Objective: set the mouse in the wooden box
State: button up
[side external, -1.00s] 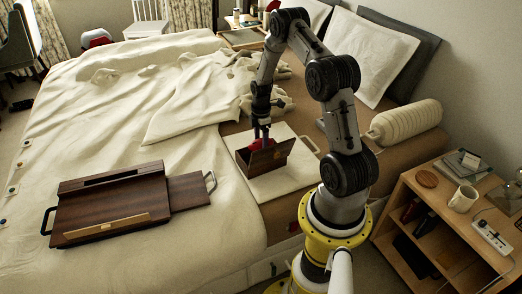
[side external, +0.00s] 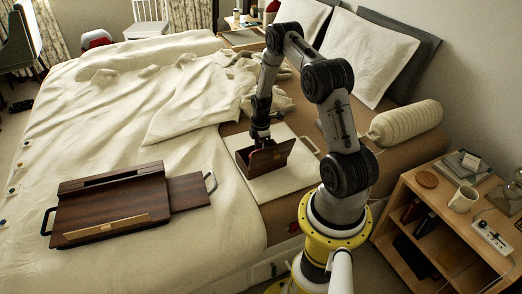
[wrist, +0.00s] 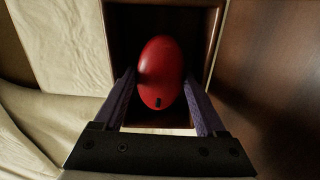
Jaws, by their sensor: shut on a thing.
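The red mouse (wrist: 160,62) is between the purple fingers of my gripper (wrist: 160,85) in the wrist view, with the dark inside of the wooden box around it. My gripper is shut on the mouse. The small dark wooden box (side external: 268,161) sits with its lid up on a white board in the side external view. My gripper (side external: 261,142) is pointing down into the box there, with its fingertips and the mouse mostly hidden by the box. Whether the mouse touches the box floor cannot be told.
The white board (side external: 290,180) under the box lies on the bed. A larger dark wooden case (side external: 120,205) with metal handles lies on the bedding at left. A bedside shelf (side external: 440,190) with a mug (side external: 462,199) stands at right. The box's raised lid (wrist: 270,70) is close at right.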

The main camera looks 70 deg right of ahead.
jog(key=shift+f, duration=0.1)
jog(key=o, duration=1.1)
jog(key=shift+o, duration=0.2)
